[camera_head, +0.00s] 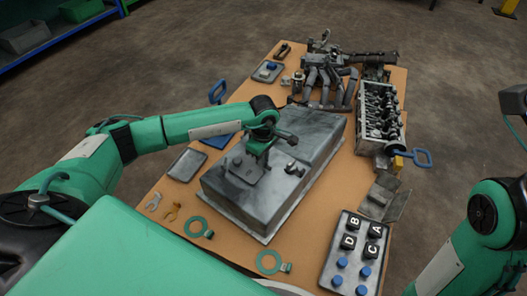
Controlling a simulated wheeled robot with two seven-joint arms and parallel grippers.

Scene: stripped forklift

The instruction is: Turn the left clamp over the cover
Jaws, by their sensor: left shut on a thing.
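The cover is a large grey metal box lid (318,128) in the middle of the table. My left gripper (250,172) reaches down onto the left part of its top, its fingers shut on a small grey part there, which I take to be the left clamp. The fingers mostly hide this clamp, so its turn angle cannot be told. Another small dark clamp (296,168) stands on the cover to the right of the gripper. My right arm shows at the right edge; its gripper is not in view.
The brown table (230,246) holds a lettered block panel (350,254), two green rings (198,227), a grey tray (187,164) and small tools at the front left. An engine block (378,115) and a grey pipe assembly (325,80) stand behind and right of the cover.

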